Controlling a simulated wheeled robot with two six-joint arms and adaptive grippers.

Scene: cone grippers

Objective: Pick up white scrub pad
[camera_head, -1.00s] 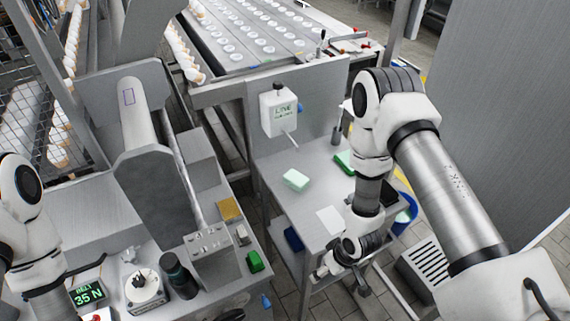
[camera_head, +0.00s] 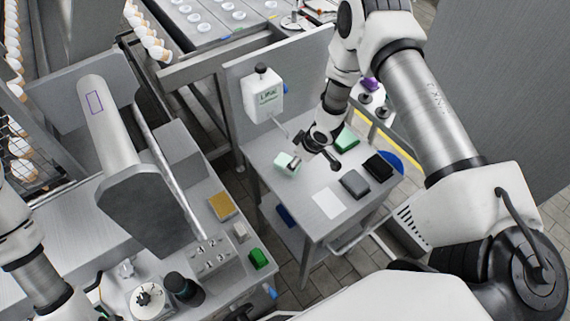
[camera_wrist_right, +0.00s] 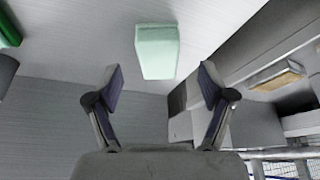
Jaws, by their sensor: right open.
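A pale, mint-tinted white block-shaped pad (camera_head: 283,160) lies on the grey side table. It is the nearest match to a white scrub pad, and a flat white sheet (camera_head: 328,203) lies nearer the table's front. In the right wrist view the pale pad (camera_wrist_right: 157,50) is ahead of my open right gripper (camera_wrist_right: 160,75), roughly centred between the fingertips, with nothing held. My left arm shows at the left edge, but its gripper is out of view.
On the same table lie a green pad (camera_head: 347,139), a grey pad (camera_head: 355,183) and a black pad (camera_head: 378,167). A white dispenser (camera_head: 262,94) with a spout is on the back panel.

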